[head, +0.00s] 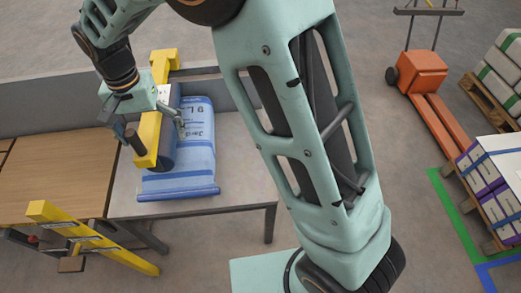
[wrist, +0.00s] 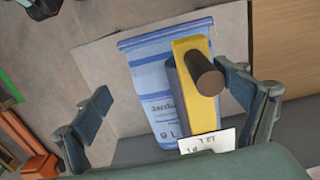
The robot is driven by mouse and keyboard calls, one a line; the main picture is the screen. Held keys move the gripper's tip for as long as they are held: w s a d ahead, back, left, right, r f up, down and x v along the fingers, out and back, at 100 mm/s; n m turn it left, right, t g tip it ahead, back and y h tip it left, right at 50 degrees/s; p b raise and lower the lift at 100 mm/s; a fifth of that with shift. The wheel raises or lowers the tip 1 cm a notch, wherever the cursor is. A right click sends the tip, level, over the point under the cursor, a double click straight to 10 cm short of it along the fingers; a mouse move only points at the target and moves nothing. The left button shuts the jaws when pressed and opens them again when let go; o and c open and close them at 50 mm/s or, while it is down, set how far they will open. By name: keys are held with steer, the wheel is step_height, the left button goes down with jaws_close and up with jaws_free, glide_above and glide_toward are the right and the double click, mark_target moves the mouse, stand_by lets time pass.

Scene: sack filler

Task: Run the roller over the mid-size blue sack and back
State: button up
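The blue sack (head: 195,160) lies flat on a grey-topped table, with pale bands and dark print. It also shows in the wrist view (wrist: 150,75). The roller has a yellow frame (head: 148,138), a dark blue drum (head: 169,140) and a brown handle (head: 135,141). It sits along the sack's left side in the head view; drum contact with the sack is unclear. My gripper (head: 151,129) is open above the roller. In the wrist view, the handle (wrist: 206,76) stands between the spread fingers (wrist: 167,94), nearer the right one. Neither finger visibly grips it.
A wooden tabletop (head: 60,170) adjoins on the left. A yellow post (head: 165,62) stands behind the sack. A yellow ladder-like frame (head: 90,240) is in front. An orange pallet truck (head: 420,75) and loaded pallets (head: 495,180) stand right. Bare tabletop lies right of the sack.

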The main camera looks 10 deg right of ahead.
steer(key=shift+d, duration=1.5)
steer(key=s+d+b, duration=0.1)
steer(key=d, duration=2.8)
steer(key=shift+a, duration=2.65)
step_height(320, 180, up, 9)
steer(key=p, duration=0.7)
